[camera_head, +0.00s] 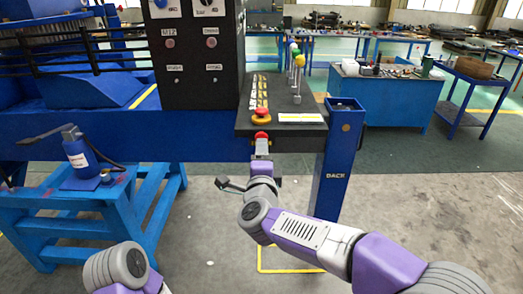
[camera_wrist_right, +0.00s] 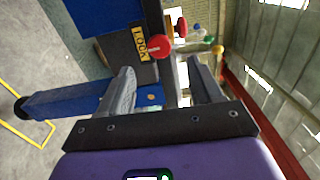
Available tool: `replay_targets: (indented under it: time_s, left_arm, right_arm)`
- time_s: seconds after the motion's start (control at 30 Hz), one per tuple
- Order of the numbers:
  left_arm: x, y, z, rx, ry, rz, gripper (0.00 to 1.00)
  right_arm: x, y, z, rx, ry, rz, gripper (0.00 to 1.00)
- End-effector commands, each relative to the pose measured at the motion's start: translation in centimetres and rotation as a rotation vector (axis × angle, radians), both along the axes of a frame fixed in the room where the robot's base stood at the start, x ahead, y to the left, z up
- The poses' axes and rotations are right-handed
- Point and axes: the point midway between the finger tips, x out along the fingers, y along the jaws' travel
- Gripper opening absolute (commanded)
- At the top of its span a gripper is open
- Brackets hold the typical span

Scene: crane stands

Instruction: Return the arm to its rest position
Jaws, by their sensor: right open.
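My right arm (camera_head: 310,235) reaches in from the lower right to the front of the blue crane stand. My right gripper (camera_head: 261,150) is just below a red knob (camera_head: 261,135) at the front edge of the control console (camera_head: 282,132). In the right wrist view my right gripper (camera_wrist_right: 160,68) has its two fingers apart. The red knob (camera_wrist_right: 155,48) shows beyond the gap, beside a yellow LOCK label (camera_wrist_right: 141,42). I see nothing held between the fingers. Only a rounded link of my left arm (camera_head: 118,267) shows at the lower left; its gripper is out of frame.
A red button on a yellow base (camera_head: 261,116) and ball-topped levers (camera_head: 297,70) stand on the console. A blue post (camera_head: 333,160) stands close right of my right gripper. A blue bench (camera_head: 95,200) is at left. Open floor (camera_head: 430,200) lies at right.

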Motion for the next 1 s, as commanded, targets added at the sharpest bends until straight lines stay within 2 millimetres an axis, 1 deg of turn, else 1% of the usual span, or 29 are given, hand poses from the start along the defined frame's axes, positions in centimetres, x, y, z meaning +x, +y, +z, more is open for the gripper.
replay_targets:
  time_s: [0.1, 0.37, 0.43, 0.47, 0.57, 0.6, 0.67, 0.7, 0.77, 0.8, 0.87, 0.9, 0.97, 1.0]
  left_arm:
    - [0.0, 0.0, 0.0, 0.000, 0.000, 0.000, 0.00]
    - [0.0, 0.0, 0.0, 0.000, 0.000, 0.000, 0.00]
    - [0.0, 0.0, 0.1, 0.000, 0.000, 0.000, 0.00]
    - [0.0, 0.0, 0.1, 0.000, 0.000, 0.000, 0.00]
    - [0.0, 0.0, 0.4, 0.000, 0.000, 0.000, 0.00]
    - [0.0, 0.0, 0.6, 0.000, 0.000, 0.000, 0.00]
    - [0.0, 0.0, 0.9, 0.000, 0.000, 0.000, 0.00]
    - [0.0, 0.0, 1.0, 0.000, 0.000, 0.000, 0.00]
    - [0.0, 0.0, 1.3, 0.000, 0.000, 0.000, 0.00]
    - [0.0, 0.0, 1.5, 0.000, 0.000, 0.000, 0.00]
    - [0.0, 0.0, 1.7, 0.000, 0.000, 0.000, 0.00]
    - [0.0, 0.0, 1.8, 0.000, 0.000, 0.000, 0.00]
    - [0.0, 0.0, 2.1, 0.000, 0.000, 0.000, 0.00]
    - [0.0, 0.0, 2.3, 0.000, 0.000, 0.000, 0.00]
  right_arm:
    - [-0.4, 0.0, 0.0, 0.000, 0.000, 0.001, 0.65]
    - [-0.4, 0.0, -0.1, -0.002, 0.001, 0.000, 0.65]
    - [-0.2, -0.1, -0.9, -0.022, 0.013, 0.003, 0.65]
    - [0.0, -0.2, -1.5, -0.040, 0.024, 0.006, 0.65]
    - [0.9, -0.8, -5.7, -0.145, 0.091, 0.030, 0.65]
    - [1.2, -1.2, -8.2, -0.204, 0.129, 0.048, 0.65]
    - [1.5, -1.9, -12.4, -0.302, 0.200, 0.085, 0.65]
    - [1.4, -2.5, -15.5, -0.368, 0.252, 0.116, 0.65]
    - [0.8, -3.4, -20.0, -0.461, 0.332, 0.169, 0.65]
    - [0.2, -4.1, -23.0, -0.517, 0.386, 0.210, 0.65]
    - [-1.2, -5.1, -27.3, -0.593, 0.468, 0.276, 0.65]
    - [-2.4, -5.7, -30.1, -0.639, 0.522, 0.324, 0.65]
    - [-4.6, -6.7, -34.1, -0.699, 0.603, 0.402, 0.65]
    - [-6.3, -7.4, -36.6, -0.733, 0.655, 0.459, 0.65]
